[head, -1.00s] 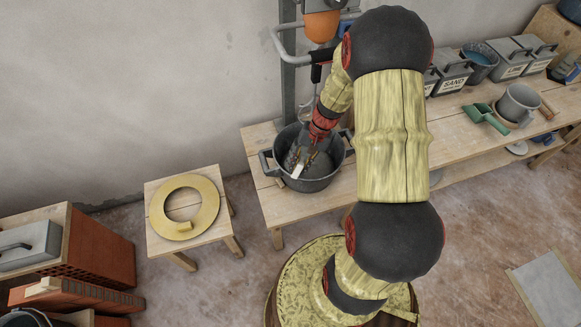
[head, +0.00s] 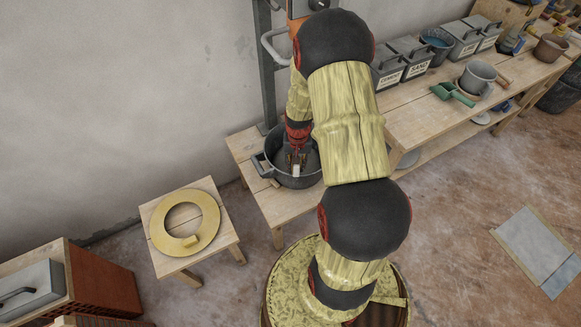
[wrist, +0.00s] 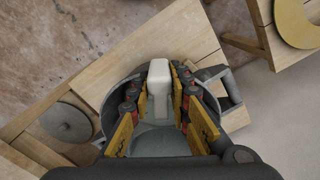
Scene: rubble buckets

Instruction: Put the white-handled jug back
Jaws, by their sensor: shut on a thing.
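The white handle (wrist: 160,82) of the jug stands between the two yellow-padded fingers of my gripper (wrist: 163,105), which is shut on it. In the head view my gripper (head: 297,162) reaches down inside a dark grey two-handled bucket (head: 257,168), and the white handle (head: 296,171) shows as a small pale patch. The bucket's rim and one side handle (wrist: 233,95) surround the fingers in the wrist view. The jug's body cannot be told apart from the bucket's grey inside. My arm covers part of the bucket's right side.
A yellow ring (head: 207,232) lies on a low stool (head: 222,240) to the left. A grey mug (head: 477,78), a green scoop (head: 452,96) and lidded boxes (head: 411,53) are farther right. A post rises behind the bucket.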

